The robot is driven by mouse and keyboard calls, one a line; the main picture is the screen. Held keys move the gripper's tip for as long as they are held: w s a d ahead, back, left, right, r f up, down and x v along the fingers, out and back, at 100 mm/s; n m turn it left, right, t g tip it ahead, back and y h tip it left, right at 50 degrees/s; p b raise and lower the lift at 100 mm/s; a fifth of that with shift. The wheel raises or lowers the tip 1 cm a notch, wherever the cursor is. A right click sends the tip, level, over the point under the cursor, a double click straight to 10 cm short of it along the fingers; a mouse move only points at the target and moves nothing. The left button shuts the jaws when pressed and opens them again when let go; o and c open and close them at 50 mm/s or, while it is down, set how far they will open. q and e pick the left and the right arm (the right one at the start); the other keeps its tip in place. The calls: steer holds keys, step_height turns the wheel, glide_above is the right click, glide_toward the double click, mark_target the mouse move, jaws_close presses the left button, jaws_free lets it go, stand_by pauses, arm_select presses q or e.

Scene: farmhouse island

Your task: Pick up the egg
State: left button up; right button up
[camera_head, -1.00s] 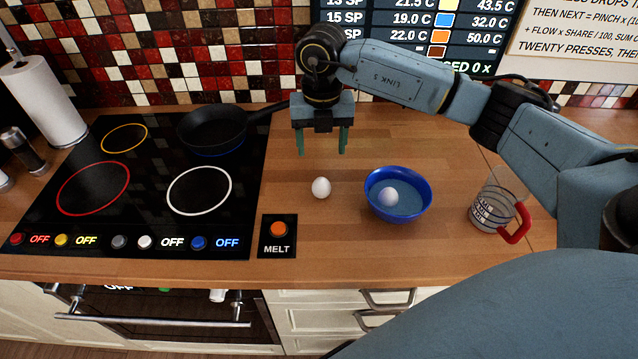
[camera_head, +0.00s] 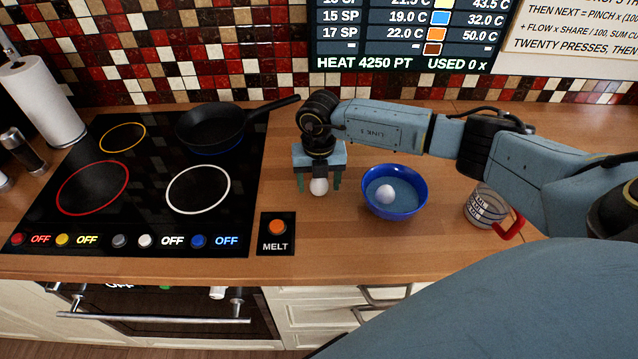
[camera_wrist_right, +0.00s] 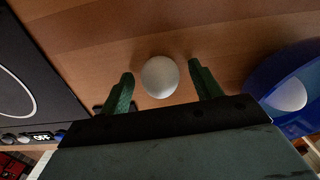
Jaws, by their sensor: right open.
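A white egg (camera_head: 319,187) sits on the wooden counter between the stove and a blue bowl. My right gripper (camera_head: 319,184) is lowered over it, open, with one green finger on each side. In the right wrist view the egg (camera_wrist_right: 160,77) lies between the two spread fingertips of the right gripper (camera_wrist_right: 161,80), with a gap on both sides. A second egg (camera_head: 385,192) lies in the blue bowl (camera_head: 419,200); it also shows at the right edge of the wrist view (camera_wrist_right: 289,96). My left gripper is not in view.
A black stove (camera_head: 150,215) with a frying pan (camera_head: 212,125) at its back lies left. A MELT button (camera_head: 278,228) sits near the counter's front edge. A measuring cup with red handle (camera_head: 487,208) stands right, under my arm.

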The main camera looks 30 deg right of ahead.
steer(key=c, duration=1.1)
